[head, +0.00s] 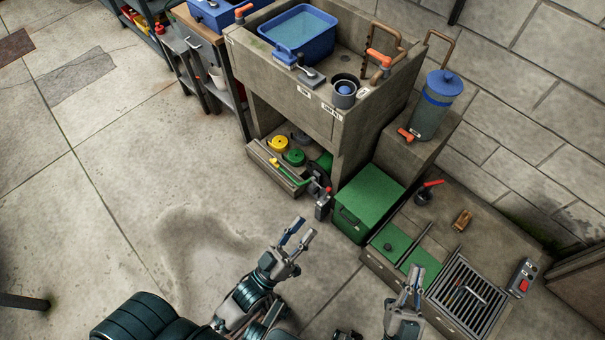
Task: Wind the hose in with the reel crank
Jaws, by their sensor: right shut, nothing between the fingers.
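A dark reel-like device (318,175) with a small red handle stands at the right end of the low shelf under the concrete sink. I cannot clearly make out its crank. A thin green hose-like length (292,174) with a yellow end lies to its left. A yellow coil (277,144) and a green coil (294,157) sit behind it on the shelf. My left gripper (300,232) is in front of the shelf, apart from the device, with its fingers spread and nothing between them. My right gripper (417,272) is shut and empty near the green-lidded trough.
A green box (367,205) stands right of the shelf. Beyond it are a metal grate (468,294), a red-button switch box (521,278) and a red-handled valve (425,192). The sink (290,75) overhangs the shelf. The floor (130,180) at left is clear, with a damp patch.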

